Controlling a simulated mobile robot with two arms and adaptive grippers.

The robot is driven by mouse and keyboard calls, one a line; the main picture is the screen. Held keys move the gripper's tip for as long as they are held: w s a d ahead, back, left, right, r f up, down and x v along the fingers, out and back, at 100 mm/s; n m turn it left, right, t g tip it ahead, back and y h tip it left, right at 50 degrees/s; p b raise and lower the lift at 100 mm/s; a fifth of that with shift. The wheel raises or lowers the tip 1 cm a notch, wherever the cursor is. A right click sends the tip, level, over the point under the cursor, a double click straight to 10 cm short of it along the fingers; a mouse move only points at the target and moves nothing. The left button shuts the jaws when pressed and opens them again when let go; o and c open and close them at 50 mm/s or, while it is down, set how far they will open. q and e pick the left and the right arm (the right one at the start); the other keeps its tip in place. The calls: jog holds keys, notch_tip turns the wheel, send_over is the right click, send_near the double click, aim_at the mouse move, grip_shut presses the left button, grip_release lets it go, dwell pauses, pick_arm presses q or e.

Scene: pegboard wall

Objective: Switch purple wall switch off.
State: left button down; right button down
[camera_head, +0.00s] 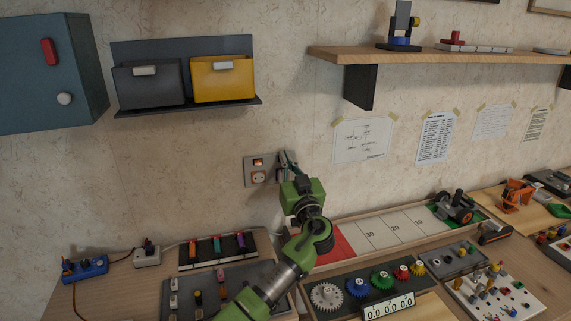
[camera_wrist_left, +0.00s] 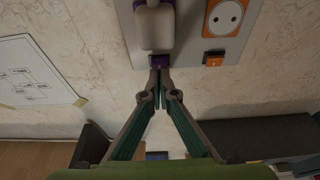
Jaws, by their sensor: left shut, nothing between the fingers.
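A grey wall panel (camera_head: 249,172) holds two switches and two sockets. In the left wrist view, the purple switch (camera_wrist_left: 160,61) sits on the panel's edge beside a purple socket with a pale plug (camera_wrist_left: 155,28) in it. My left gripper (camera_wrist_left: 160,76) is shut and empty. Its fingertips overlap the purple switch's near edge in that view; I cannot tell whether they touch. In the head view, my left gripper (camera_head: 286,161) is at the panel's right side and hides the purple switch. The purple switch's on or off position is unclear. My right gripper is out of view.
An orange switch (camera_wrist_left: 213,58) and orange socket (camera_wrist_left: 224,16) are beside the purple pair. A wooden shelf (camera_head: 430,57) is at upper right, and grey and yellow bins (camera_head: 222,80) hang at upper left. The workbench below carries gears (camera_head: 326,296) and other parts.

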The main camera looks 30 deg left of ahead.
pick_arm(q)
jog(key=v, duration=1.2)
